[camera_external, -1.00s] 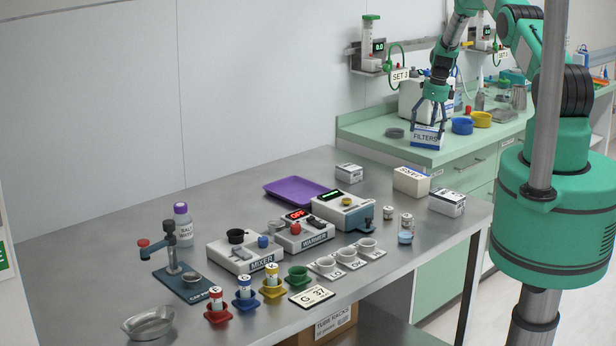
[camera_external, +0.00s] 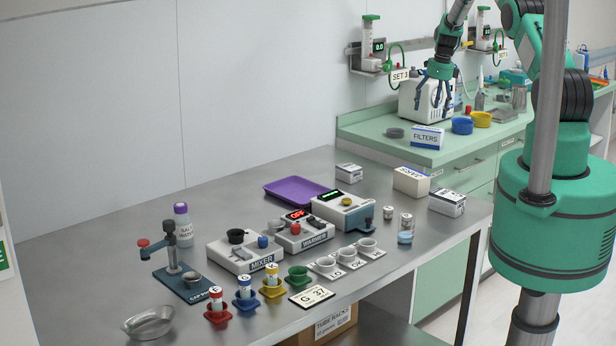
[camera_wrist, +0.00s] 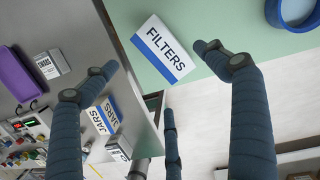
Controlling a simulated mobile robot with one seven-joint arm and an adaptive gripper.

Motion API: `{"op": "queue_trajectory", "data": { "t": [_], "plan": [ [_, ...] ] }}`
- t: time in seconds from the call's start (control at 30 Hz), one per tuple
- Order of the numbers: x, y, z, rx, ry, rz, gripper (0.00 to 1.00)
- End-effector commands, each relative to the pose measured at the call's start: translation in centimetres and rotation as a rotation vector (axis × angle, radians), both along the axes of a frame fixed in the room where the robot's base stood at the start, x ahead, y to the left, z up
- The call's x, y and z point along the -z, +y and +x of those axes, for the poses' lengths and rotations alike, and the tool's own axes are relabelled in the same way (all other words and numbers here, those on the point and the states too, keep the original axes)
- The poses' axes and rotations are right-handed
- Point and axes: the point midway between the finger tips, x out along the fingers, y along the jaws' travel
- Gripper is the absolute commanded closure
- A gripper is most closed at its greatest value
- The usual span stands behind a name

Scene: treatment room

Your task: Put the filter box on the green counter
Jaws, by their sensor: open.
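In the wrist view the filter box (camera_wrist: 163,50) lies on the green counter (camera_wrist: 200,20) beyond and between the spread fingers, with nothing held.
A blue bowl (camera_external: 462,126) and a yellow bowl (camera_external: 482,119) stand right of the box. A grey dish (camera_external: 394,133) is to its left, and a white machine (camera_external: 410,103) stands behind. The steel table (camera_external: 110,245) in front holds several instruments and boxes.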

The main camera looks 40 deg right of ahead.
Motion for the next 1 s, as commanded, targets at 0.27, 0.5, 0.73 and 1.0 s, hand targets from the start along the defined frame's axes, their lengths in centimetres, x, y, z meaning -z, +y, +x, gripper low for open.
{"op": "queue_trajectory", "data": {
  "t": [0.27,0.5,0.73,1.0],
  "plan": [
    [0.0,0.0,0.0,0.0,0.0,0.0,0.14],
    [-0.2,0.1,0.1,-0.005,-0.002,-0.001,0.14],
    [-3.1,1.6,0.4,-0.075,-0.013,-0.019,0.14],
    [-10.8,6.6,0.4,-0.291,-0.043,-0.071,0.14]
  ]
}}
